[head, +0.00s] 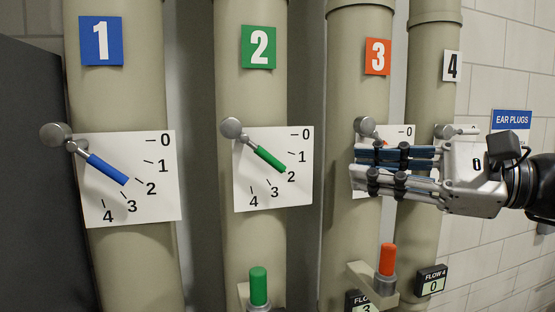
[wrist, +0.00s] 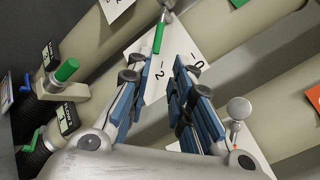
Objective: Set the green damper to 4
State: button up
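The green damper handle (head: 269,159) is on the second pipe, on a lever from a round grey pivot (head: 231,128). It slants down to the right and points close to 2 on its white dial (head: 250,190), where 4 is at the lower left. The handle also shows in the wrist view (wrist: 158,38), beyond the fingertips. My gripper (head: 358,170) is in front of the third pipe, right of the green damper, with its fingers pointing left. In the wrist view my gripper (wrist: 158,72) has its fingers apart with nothing between them, not touching the handle.
The blue damper (head: 107,169) on the first pipe points near 2. My gripper hides most of the third and fourth dials. An upright green handle (head: 258,286) and an orange handle (head: 387,259) stick up below. A flow 4 display (head: 432,281) reads 0. The space before the green dial is clear.

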aim_at(274, 159)
jog(key=x, duration=1.3)
jog(key=shift+s+a+r+p, duration=0.15)
jog(key=shift+s+a+p, duration=0.05)
jog(key=shift+a+p, duration=0.25)
jog(key=shift+w+a, duration=0.4)
jog(key=shift+a, duration=0.1)
jog(key=shift+c, duration=0.3)
grip_shut()
